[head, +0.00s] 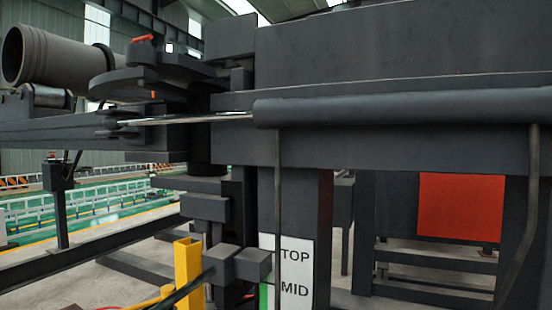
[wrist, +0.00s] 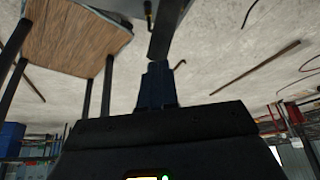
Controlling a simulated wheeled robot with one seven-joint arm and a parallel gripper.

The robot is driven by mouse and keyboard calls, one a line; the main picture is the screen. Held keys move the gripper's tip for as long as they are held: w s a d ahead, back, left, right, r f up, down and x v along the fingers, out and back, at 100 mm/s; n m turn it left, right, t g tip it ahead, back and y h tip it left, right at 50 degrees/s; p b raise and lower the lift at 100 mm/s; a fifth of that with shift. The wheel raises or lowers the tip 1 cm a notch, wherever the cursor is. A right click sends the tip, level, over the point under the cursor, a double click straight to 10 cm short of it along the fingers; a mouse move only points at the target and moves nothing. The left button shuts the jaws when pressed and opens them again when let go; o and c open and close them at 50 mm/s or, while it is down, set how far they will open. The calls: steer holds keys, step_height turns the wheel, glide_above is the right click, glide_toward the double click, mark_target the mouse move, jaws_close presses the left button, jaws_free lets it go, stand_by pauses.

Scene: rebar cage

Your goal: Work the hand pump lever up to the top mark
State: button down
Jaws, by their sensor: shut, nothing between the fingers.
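A white board (head: 296,276) marked TOP and MID stands upright low in the centre of the head view, with a green strip along its lower left side. Its lower part is cut off by the frame edge. A yellow upright piece (head: 187,262) and dark blocks (head: 250,264) are just left of it. I cannot tell which of these parts, if any, belongs to the pump lever. My gripper (wrist: 157,68) shows in the wrist view, shut and empty. I cannot make it out in the head view, so its distance from the board is unclear.
A large dark machine frame (head: 400,50) with a cylinder (head: 400,107) and rod fills the upper head view. A red panel (head: 460,207) hangs behind. The wrist view shows a wooden-topped table (wrist: 75,40), concrete floor (wrist: 225,60) and a thin rod (wrist: 262,67).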

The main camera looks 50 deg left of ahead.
stand_by(0.3)
steer(key=shift+s+d+f, duration=0.15)
steer(key=shift+s+f, duration=0.25)
steer(key=shift+f, duration=0.2)
steer(key=shift+s+d+f, duration=0.15)
steer(key=shift+s+f, duration=0.2)
steer(key=shift+f, duration=0.2)
steer(key=shift+s+f, duration=0.1)
steer(key=shift+s+d+f+b, duration=0.15)
steer(key=shift+s+f+b, duration=0.15)
steer(key=shift+f, duration=0.2)
